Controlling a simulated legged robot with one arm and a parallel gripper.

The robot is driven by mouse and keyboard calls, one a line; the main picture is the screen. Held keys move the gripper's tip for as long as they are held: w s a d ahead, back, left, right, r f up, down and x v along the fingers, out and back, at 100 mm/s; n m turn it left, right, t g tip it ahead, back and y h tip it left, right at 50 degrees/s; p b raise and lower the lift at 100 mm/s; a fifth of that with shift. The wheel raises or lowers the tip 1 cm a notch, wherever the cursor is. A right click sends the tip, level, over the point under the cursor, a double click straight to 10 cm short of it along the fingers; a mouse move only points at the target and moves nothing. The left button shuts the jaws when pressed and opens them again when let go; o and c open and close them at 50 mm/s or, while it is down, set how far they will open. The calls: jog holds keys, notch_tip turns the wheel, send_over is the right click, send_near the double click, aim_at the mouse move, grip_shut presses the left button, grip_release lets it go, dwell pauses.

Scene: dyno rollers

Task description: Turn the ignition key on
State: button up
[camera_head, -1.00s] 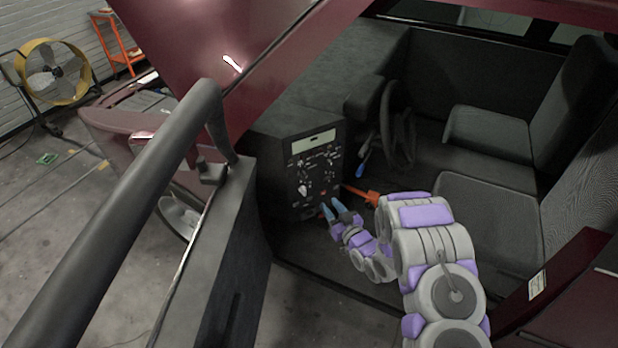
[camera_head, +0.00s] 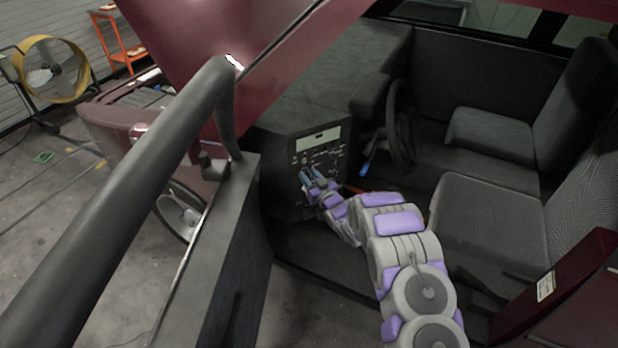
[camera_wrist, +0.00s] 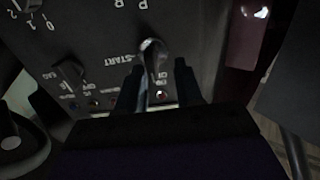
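The black control panel (camera_head: 334,152) stands on the side of the dash, with a small pale display at its top. The wrist view shows its labels upside down. A rounded metallic ignition key or knob (camera_wrist: 152,54) sits beside the "START" lettering in that view. My gripper (camera_head: 311,174) is in front of the panel's lower left part, and its arm hides some controls. In the wrist view my gripper (camera_wrist: 159,70) has its two dark fingers apart, with the key between and just beyond their tips. I cannot tell whether a finger touches it.
A dark switch (camera_wrist: 70,76) and several small indicators lie near the key. A steering wheel (camera_head: 400,122) stands right of the panel. The open door's dark frame (camera_head: 215,250) is on the left. Seats (camera_head: 490,215) are on the right.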

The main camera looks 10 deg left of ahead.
jog(key=shift+w, duration=0.15)
jog(key=shift+w+d+r, duration=0.1)
jog(key=shift+d, duration=0.4)
jog(key=shift+a, duration=0.45)
jog(key=c, duration=0.4)
jog(key=shift+c, duration=0.9)
jog(key=shift+d, duration=0.15)
grip_shut()
